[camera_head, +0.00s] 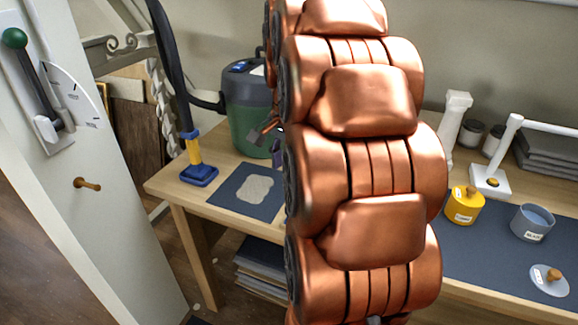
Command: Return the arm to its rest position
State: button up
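My copper-coloured arm rises through the middle of the head view as a stack of thick rounded links and hides much of the table behind it. A small dark and copper part, which looks like my gripper (262,132), shows at the left edge of the arm, in front of the green canister. Most of it is hidden behind the arm links, and I cannot make out whether its fingers are open or shut. I see nothing clearly held in it.
A green canister (247,110) with a dark hose and blue-yellow nozzle (198,174) stands left on the wooden table (165,185). A dark mat (232,202) lies nearby. Right are a yellow pot (464,206), grey pot (532,224), lid (549,283) and white stand (490,183).

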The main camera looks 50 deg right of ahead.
dwell(0.3)
jog(key=s+a+f+n+g+p, duration=0.1)
jog(key=s+a+f+n+p, duration=0.1)
jog(key=s+a+n, duration=0.6)
jog(key=s+a+f+n+p, duration=0.2)
jog(key=s+a+n, duration=0.6)
jog(key=a, duration=0.8)
jog(key=shift+s+a+f+n+g+p, duration=0.2)
jog(key=shift+s+a+n+g+p, duration=0.15)
jog(key=shift+p, duration=0.7)
